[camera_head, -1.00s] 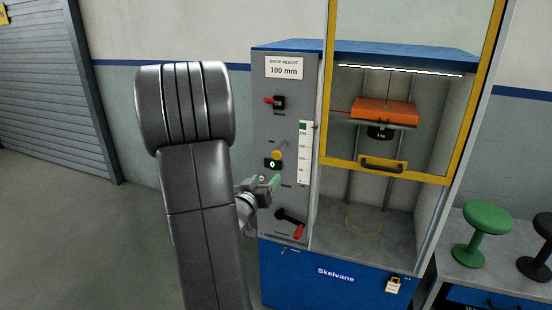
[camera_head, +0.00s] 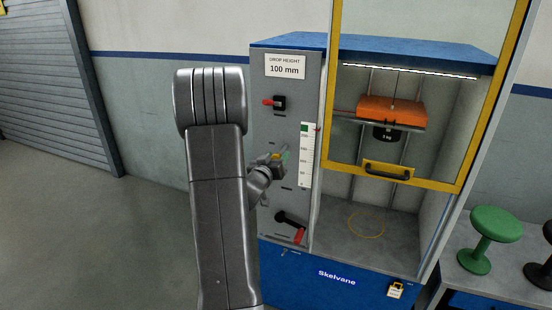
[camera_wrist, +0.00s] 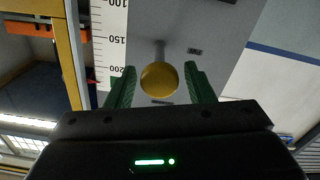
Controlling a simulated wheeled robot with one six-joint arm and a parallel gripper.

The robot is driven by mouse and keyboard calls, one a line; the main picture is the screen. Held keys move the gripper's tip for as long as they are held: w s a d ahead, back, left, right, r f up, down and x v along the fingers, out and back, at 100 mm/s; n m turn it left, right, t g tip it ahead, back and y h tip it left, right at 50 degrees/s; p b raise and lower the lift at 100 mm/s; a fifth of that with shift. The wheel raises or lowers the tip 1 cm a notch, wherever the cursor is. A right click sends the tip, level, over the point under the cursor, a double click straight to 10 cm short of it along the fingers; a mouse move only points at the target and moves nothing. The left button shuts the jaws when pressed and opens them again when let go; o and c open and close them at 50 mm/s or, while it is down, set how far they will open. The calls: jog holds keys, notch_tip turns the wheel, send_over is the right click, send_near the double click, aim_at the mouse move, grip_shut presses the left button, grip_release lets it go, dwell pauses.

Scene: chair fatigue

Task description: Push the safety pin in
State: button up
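The safety pin appears to be the yellow round knob (camera_wrist: 159,79) on a grey shaft that stands out from the grey control panel (camera_wrist: 215,30). My gripper (camera_head: 280,156) is in front of the panel at the knob's height. In the wrist view my gripper's green fingers (camera_wrist: 159,84) are open, one on each side of the knob, with a gap at both sides. The far end of the shaft meets the panel. My wrist hides the panel around the knob in the head view.
A red switch (camera_head: 273,101) is above the knob and a black crank with a red handle (camera_head: 292,226) below. A white scale (camera_head: 306,155) is to the right. The yellow-framed guard (camera_head: 388,178) covers the drop chamber's upper part; an orange weight (camera_head: 391,111) hangs inside.

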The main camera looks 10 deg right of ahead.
aim_at(280, 152)
grip_shut()
jog(key=shift+b+x, duration=0.35)
jog(key=shift+x, duration=1.55)
jog(key=shift+o, duration=1)
grip_release()
jog(key=shift+s+a, duration=0.1)
jog(key=shift+s, duration=0.05)
jog(key=b+v, duration=0.3)
jog(key=v, duration=1)
jog(key=shift+s, duration=0.2)
jog(key=shift+a, duration=0.15)
